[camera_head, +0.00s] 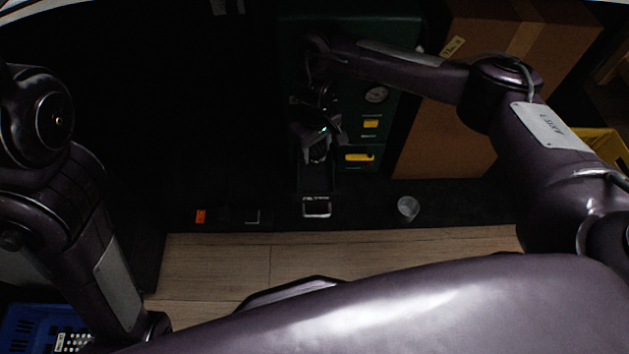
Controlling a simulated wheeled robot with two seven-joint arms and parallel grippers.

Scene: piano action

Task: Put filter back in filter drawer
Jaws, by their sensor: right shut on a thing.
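The filter drawer (318,183) is a dark pulled-out tray with a pale metal handle (317,209) at its front, low on the dark green machine (408,60). My right gripper (319,140) is over the back part of the drawer, reaching down in front of the machine. It is shut on a small greyish thing (318,153), which looks like the filter. The gripper and shadow hide much of it, and I cannot tell whether it touches the drawer. My left arm comes down the left side, but its gripper is out of view.
A clear or grey cup (408,208) stands right of the drawer on the dark surface. A small orange item (200,216) lies to the left. A large cardboard box (450,130) stands right of the machine. A blue crate (28,328) is at the lower left.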

